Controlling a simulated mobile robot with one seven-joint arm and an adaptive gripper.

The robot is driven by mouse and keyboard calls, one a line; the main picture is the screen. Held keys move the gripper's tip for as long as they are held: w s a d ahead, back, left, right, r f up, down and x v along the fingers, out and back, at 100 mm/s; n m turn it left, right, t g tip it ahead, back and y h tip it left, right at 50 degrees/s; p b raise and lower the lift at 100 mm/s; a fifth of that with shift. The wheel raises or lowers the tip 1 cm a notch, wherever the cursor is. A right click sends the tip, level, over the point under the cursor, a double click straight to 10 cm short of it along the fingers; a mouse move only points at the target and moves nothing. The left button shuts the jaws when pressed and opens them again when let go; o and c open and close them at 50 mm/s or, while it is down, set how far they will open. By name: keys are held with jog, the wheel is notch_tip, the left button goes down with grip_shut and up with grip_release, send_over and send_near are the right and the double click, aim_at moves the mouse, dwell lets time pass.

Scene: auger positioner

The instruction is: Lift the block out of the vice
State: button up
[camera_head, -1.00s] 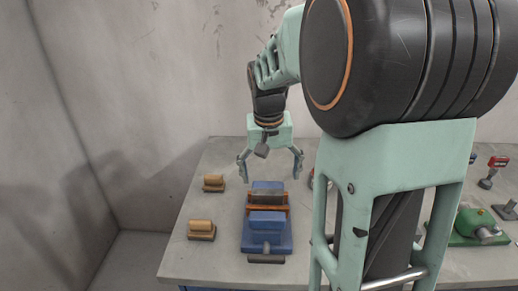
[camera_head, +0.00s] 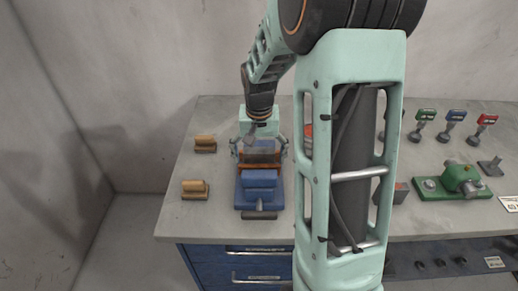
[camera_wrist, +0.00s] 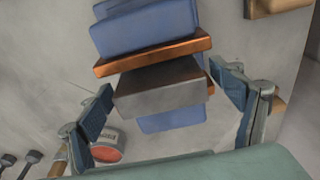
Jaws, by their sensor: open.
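The blue vice (camera_head: 260,181) stands on the workbench with orange-brown jaw plates. The dark grey block (camera_head: 261,157) sits between them, partly hidden by my gripper in the head view. In the wrist view the grey block (camera_wrist: 160,88) shows near the middle, with one orange jaw plate (camera_wrist: 150,55) and the blue vice body (camera_wrist: 145,25) beyond it. My gripper (camera_head: 260,152) is open and low over the vice, its fingers on either side of the block. In the wrist view my gripper (camera_wrist: 171,105) shows a visible gap between each finger pad and the block.
A red-topped round object (camera_wrist: 107,150) lies near one finger in the wrist view. A green device (camera_head: 458,180) and several coloured-handled tools (camera_head: 453,122) are at the right of the bench (camera_head: 225,216).

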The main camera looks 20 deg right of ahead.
aim_at(259, 149)
jog(key=shift+f, duration=0.15)
jog(key=shift+c, duration=0.4)
jog(key=c, duration=2)
jog(key=shift+w, duration=0.1)
jog(key=shift+c, duration=0.5)
jog(key=shift+s+a, duration=0.1)
jog(key=shift+s, duration=0.2)
jog(key=shift+r, duration=0.25)
jog(key=shift+r+p, duration=2.7)
jog(key=shift+r, duration=1.2)
